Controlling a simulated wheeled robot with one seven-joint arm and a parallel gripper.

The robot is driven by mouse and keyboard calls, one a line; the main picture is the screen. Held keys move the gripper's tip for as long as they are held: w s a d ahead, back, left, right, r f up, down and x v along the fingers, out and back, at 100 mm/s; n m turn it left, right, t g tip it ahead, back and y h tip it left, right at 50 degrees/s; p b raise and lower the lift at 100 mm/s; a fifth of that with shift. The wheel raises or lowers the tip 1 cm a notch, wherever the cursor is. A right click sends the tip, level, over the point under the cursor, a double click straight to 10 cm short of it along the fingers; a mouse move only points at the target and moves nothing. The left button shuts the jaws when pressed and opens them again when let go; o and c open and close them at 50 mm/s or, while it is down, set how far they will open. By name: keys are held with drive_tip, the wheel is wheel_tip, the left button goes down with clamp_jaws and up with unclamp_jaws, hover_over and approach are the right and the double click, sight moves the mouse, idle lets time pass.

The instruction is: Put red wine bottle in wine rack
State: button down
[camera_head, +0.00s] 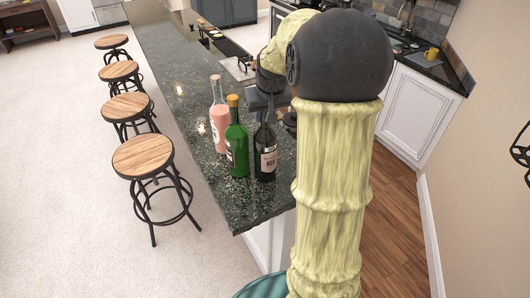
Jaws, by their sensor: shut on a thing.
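The red wine bottle (265,158) is dark, with a pale label that seems to read "RED". It stands upright at the near end of the dark stone counter (262,203). My gripper (266,112) is at its neck, shut on it; my arm hides part of the gripper and the fingertips are hard to make out. A green bottle (237,145) stands close to its left, and a pink bottle (219,125) stands behind that. I cannot make out a wine rack for certain in this view.
Low dark and wooden items (230,48) lie farther along the counter. Several round wooden stools (143,156) line its left side. White cabinets (420,108) with a dark top and a yellow mug (431,54) stand at the right. The wood floor between is partly hidden by my arm.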

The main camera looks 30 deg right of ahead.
drive_tip(key=shift+w+r, duration=0.1)
idle(0.3)
drive_tip(key=shift+r, duration=0.5)
wheel_tip(320, 180, up, 17)
drive_tip(key=b, duration=0.2)
idle(0.6)
